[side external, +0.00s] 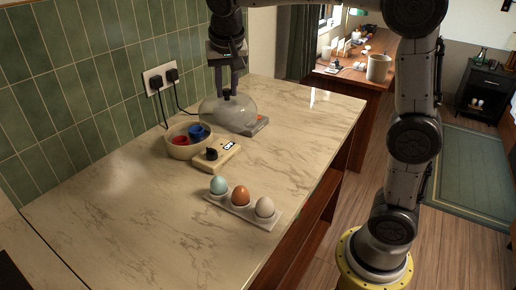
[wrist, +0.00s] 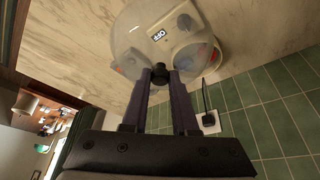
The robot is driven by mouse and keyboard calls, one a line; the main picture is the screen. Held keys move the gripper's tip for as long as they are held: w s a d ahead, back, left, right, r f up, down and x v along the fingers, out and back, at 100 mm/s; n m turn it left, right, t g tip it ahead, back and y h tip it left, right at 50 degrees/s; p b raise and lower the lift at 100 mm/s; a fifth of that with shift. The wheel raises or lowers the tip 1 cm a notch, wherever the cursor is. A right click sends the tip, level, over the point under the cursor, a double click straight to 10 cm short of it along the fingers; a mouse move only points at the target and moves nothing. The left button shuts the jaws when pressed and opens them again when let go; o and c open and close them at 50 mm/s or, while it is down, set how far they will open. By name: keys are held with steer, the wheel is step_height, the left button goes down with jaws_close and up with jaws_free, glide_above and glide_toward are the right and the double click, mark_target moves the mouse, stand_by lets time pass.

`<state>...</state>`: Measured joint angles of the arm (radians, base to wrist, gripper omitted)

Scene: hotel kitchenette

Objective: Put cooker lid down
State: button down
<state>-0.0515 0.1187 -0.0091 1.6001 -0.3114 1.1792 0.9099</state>
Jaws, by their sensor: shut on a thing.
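The cooker lid (side external: 222,114) is a clear dome with a black knob (side external: 227,95). My gripper (side external: 227,93) is shut on the knob from above; in the wrist view the fingers (wrist: 160,76) pinch it. The dome (wrist: 130,40) hangs level or nearly so, behind the cooker in the side view; I cannot tell whether its rim touches the counter. The cream cooker bowl (side external: 178,151) is uncovered and holds a red and a blue item. Its control box (side external: 225,157) has a black dial and a small display, which reads OFF in the wrist view (wrist: 159,35).
A flat grey item (side external: 258,125) lies partly behind the lid. A white holder (side external: 236,208) with a blue, a brown and a white egg stands in front. Two black plugs sit in a wall socket (side external: 160,80). The left and front counter (side external: 110,200) is clear.

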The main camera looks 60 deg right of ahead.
steer(key=s+d+f, duration=0.1)
steer(key=s+f, duration=0.1)
steer(key=s, duration=0.9)
steer(key=s+d+f, duration=0.1)
steer(key=s, duration=1)
steer(key=shift+w+d+f, duration=0.6)
steer(key=shift+w+f, duration=1.5)
steer(key=shift+w, duration=0.05)
steer(key=shift+w+d+f, duration=0.6)
steer(key=shift+w+f, duration=1.55)
steer(key=shift+w+d+f, duration=0.6)
steer(key=shift+w+f, duration=1.5)
steer(key=shift+w, duration=0.05)
steer(key=shift+f, duration=0.1)
steer(key=c, duration=0.7)
jaws_free()
steer(key=shift+f, duration=0.1)
